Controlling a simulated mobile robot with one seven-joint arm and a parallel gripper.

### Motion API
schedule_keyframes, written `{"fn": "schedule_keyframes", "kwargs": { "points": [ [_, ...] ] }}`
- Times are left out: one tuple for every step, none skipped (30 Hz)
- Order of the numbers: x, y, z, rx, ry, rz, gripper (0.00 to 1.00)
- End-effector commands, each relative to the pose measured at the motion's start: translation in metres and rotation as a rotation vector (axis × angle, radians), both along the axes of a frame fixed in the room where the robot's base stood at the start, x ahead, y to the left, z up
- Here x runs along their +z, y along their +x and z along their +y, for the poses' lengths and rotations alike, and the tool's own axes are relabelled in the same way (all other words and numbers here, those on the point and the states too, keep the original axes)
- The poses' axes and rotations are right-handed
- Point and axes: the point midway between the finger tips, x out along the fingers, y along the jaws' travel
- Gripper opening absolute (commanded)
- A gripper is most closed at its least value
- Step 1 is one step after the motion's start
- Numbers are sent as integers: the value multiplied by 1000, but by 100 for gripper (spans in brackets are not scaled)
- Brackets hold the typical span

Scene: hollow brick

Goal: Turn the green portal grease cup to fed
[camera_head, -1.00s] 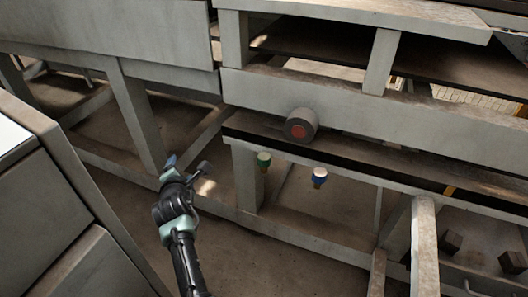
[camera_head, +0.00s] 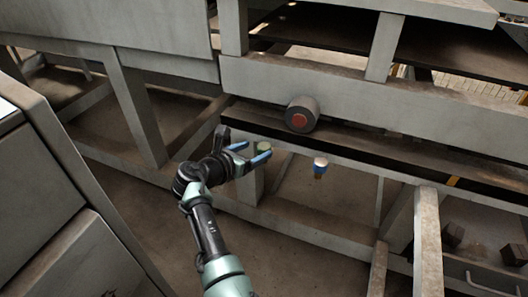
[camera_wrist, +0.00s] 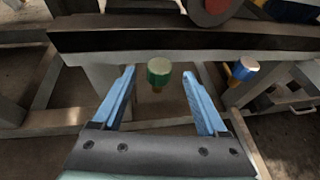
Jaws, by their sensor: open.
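In the head view my gripper (camera_head: 254,153) is at the green cup (camera_head: 263,147), whose lower part is partly hidden by a finger. A blue cup with a white top (camera_head: 320,166) hangs to the right, and it also shows in the wrist view (camera_wrist: 246,68).
A dark roller with a red end (camera_head: 301,115) sits on the ledge above the cups. A grey rail (camera_head: 345,170) runs behind them. A frame leg (camera_head: 250,188) stands below the green cup. A grey cabinet (camera_head: 60,200) is at the left.

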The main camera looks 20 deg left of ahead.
Motion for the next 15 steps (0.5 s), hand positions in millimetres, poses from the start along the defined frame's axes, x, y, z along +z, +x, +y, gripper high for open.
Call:
{"fn": "schedule_keyframes", "kwargs": {
  "points": [
    [-7,8,-2,-1,0,-1,76],
    [-9,12,-2,-1,0,-1,76],
    [-12,18,-3,0,1,-1,76],
    [-13,22,-4,0,1,-1,76],
    [-14,25,-5,-2,1,-1,76],
    [-16,30,-6,-1,2,-1,76],
    [-17,33,-6,0,2,-1,76],
    [-19,35,-7,0,1,0,76],
    [-20,39,-7,1,1,0,76],
    [-20,41,-8,0,2,0,76],
    [-21,43,-8,0,2,0,76],
    [-22,45,-9,-1,2,1,76],
    [-22,47,-9,0,3,-1,76],
    [-22,48,-10,0,3,0,76],
    [-22,49,-10,0,3,0,76]
  ]
}}
